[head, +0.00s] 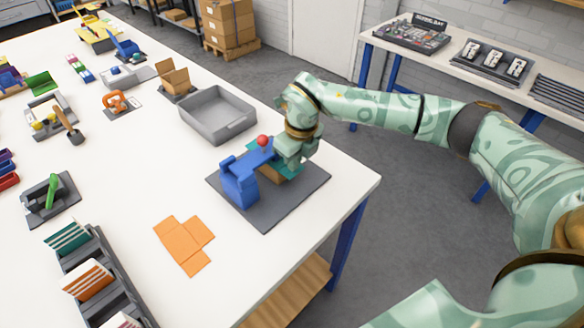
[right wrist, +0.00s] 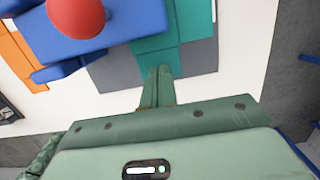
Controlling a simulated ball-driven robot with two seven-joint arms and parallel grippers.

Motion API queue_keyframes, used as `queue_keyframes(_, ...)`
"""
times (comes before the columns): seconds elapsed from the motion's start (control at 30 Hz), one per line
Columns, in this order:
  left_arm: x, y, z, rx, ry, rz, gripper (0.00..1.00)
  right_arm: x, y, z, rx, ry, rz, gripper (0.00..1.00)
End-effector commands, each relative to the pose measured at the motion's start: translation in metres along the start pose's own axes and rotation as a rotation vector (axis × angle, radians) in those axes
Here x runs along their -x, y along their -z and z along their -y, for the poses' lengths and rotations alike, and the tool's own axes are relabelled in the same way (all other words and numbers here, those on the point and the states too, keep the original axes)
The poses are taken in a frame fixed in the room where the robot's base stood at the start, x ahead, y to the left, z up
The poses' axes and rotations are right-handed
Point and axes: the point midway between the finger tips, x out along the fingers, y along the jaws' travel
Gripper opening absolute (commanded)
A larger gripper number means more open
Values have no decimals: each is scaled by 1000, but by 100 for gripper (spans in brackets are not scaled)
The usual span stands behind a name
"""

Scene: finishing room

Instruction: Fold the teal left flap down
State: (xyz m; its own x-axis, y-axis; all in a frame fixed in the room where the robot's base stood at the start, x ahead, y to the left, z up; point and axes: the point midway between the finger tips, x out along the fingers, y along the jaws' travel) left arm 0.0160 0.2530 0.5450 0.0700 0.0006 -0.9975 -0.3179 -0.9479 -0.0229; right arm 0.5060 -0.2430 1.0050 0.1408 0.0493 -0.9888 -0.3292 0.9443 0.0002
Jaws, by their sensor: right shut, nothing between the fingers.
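A blue fixture (head: 240,180) with a red ball knob (head: 263,140) stands on a dark grey mat (head: 267,212) near the table's right edge. Teal panels (right wrist: 185,18) show beside the blue part in the right wrist view; which one is the left flap I cannot tell. In the head view teal (head: 294,175) shows only in small pieces around my gripper. My right gripper (right wrist: 158,72) is shut and empty, its fingertips overlapping the lower edge of the teal piece. Whether they touch it I cannot tell. My left gripper is out of view.
A grey open bin (head: 217,128) stands behind the mat. An orange flat cut-out (head: 184,244) lies in front of it. A dark rack (head: 100,275) with upright cards is at front left. The white table is bare between these.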

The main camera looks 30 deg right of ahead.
Motion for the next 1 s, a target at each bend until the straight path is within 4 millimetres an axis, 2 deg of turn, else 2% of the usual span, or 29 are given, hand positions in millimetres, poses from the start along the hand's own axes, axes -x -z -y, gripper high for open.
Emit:
queue_keyframes(0.27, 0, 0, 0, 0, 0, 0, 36, -1, 1, 0, 0, 0, 0, 0)
queue_keyframes(0.63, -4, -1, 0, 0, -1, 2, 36, -15, 6, 0, 0, 0, 0, 0)
queue_keyframes(1.0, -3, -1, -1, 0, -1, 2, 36, -15, 6, 0, 0, 0, 0, 0)
